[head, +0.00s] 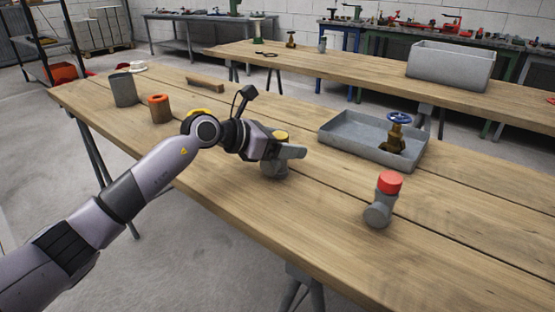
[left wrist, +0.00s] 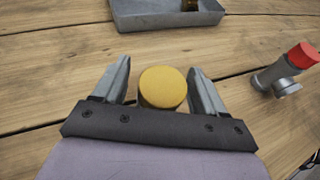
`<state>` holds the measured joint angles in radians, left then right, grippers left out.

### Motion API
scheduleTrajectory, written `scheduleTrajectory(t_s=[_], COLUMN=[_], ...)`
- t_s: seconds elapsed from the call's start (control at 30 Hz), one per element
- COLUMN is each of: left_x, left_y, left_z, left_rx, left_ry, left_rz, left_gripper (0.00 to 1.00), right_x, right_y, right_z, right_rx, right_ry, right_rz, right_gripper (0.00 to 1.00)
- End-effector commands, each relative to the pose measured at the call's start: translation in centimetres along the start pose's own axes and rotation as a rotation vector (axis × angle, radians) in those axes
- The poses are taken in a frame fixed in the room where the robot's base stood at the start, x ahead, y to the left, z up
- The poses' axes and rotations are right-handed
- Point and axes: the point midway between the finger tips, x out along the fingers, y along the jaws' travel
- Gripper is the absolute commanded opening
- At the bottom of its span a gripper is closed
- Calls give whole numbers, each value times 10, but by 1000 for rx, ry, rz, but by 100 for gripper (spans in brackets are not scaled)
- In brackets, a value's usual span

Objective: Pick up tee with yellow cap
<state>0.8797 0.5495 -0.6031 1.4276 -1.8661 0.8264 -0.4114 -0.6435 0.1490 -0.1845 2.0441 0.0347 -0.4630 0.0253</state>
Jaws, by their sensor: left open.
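The tee with yellow cap (head: 281,136) stands on the near wooden table, partly hidden behind my left gripper in the head view. In the left wrist view its round yellow cap (left wrist: 163,87) lies between the two fingers, with a gap on each side. My left gripper (head: 290,158) is open around the tee, and its fingers (left wrist: 163,85) do not visibly touch the cap. The tee's grey body shows a little below the fingers in the head view. My right gripper is not in view.
A grey tee with red cap (head: 383,200) stands to the right. A grey tray (head: 342,139) holding a brass valve with blue handwheel (head: 398,132) lies behind. An orange-topped cylinder (head: 160,109), a grey cylinder (head: 123,90) and a brown bar (head: 205,84) are at left.

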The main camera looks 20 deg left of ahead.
Motion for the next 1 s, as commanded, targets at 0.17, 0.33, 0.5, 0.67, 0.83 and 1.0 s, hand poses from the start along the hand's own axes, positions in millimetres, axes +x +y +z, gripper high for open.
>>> scheduleTrajectory(t_s=[0.17,0.33,0.5,0.67,0.83,1.0], left_x=[0,-1,-1,-4,-14,-30], left_y=[0,0,0,0,0,1], left_z=[0,2,2,10,32,72], left_rx=[0,0,1,2,4,6], left_ry=[0,-5,-4,-6,-7,-9], left_rz=[0,1,1,1,2,3], left_gripper=[36,3,3,3,3,3], right_x=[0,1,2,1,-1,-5], right_y=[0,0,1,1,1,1], right_z=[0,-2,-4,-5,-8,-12], right_rx=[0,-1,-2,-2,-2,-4], right_ry=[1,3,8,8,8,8], right_rz=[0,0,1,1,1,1], right_gripper=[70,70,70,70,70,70])
